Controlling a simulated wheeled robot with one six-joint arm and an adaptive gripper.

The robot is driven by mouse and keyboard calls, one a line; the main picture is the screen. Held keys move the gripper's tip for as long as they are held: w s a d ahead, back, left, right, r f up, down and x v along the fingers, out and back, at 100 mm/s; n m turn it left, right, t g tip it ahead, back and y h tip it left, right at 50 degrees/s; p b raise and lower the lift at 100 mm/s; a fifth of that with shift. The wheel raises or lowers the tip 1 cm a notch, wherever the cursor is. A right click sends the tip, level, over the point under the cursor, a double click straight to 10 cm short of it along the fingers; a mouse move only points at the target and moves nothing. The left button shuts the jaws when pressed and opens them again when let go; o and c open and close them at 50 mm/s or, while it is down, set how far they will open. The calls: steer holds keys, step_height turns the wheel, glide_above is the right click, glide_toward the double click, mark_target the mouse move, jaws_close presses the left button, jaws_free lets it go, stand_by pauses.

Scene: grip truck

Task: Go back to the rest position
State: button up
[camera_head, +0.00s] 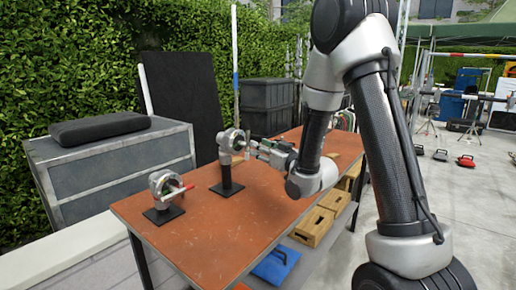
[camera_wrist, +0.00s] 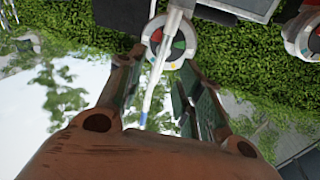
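My gripper (camera_head: 258,147) is at the second ring-headed stand (camera_head: 229,165) on the orange-brown table (camera_head: 215,235), with its fingers pointing left towards the ring. In the wrist view, the two fingers (camera_wrist: 158,75) are spread apart. A ring-shaped head (camera_wrist: 178,42) with red and green patches shows beyond the fingertips. A thin white and blue stick (camera_wrist: 156,78) appears between the fingers, and they do not look closed on it. Whether it touches either finger cannot be told.
A shorter ring stand (camera_head: 165,198) with a red-and-white stick stands at the table's left. A grey crate (camera_head: 110,172) with a black pad is behind it. Wooden boxes (camera_head: 313,226) and a blue item (camera_head: 275,266) lie below the table's right edge. Open floor extends at right.

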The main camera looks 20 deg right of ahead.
steer(key=s+d+f+g+h, duration=0.1)
steer(key=f+g, duration=0.1)
steer(key=f, duration=0.2)
steer(key=s+d+f+g+h, duration=0.1)
steer(key=f+g, duration=0.1)
steer(key=f, duration=0.2)
steer(key=s+d+f+g+h, duration=0.1)
steer(key=f, duration=0.4)
steer(key=shift+d+m+g+h, duration=0.3)
steer(key=shift+d+g+h, duration=0.1)
steer(key=s+d+g, duration=0.1)
steer(key=s, duration=0.1)
steer(key=s+d+f+g+h, duration=0.1)
steer(key=s, duration=0.1)
steer(key=s+d+f+g+h, duration=0.1)
steer(key=s+d, duration=0.1)
steer(key=shift+f+m, duration=0.15)
steer(key=shift+m, duration=0.25)
steer(key=s+d+r+m+g, duration=0.1)
steer(key=s+d+r, duration=0.1)
steer(key=s+r, duration=0.7)
steer(key=s+d+r+m+g+h, duration=0.1)
steer(key=s+d+r+g, duration=0.1)
steer(key=s+r, duration=0.8)
steer(key=s, duration=0.8)
steer(key=shift+s+r+m+g+h, duration=0.2)
steer(key=shift+s+m+g+h, duration=0.1)
steer(key=shift+s, duration=0.1)
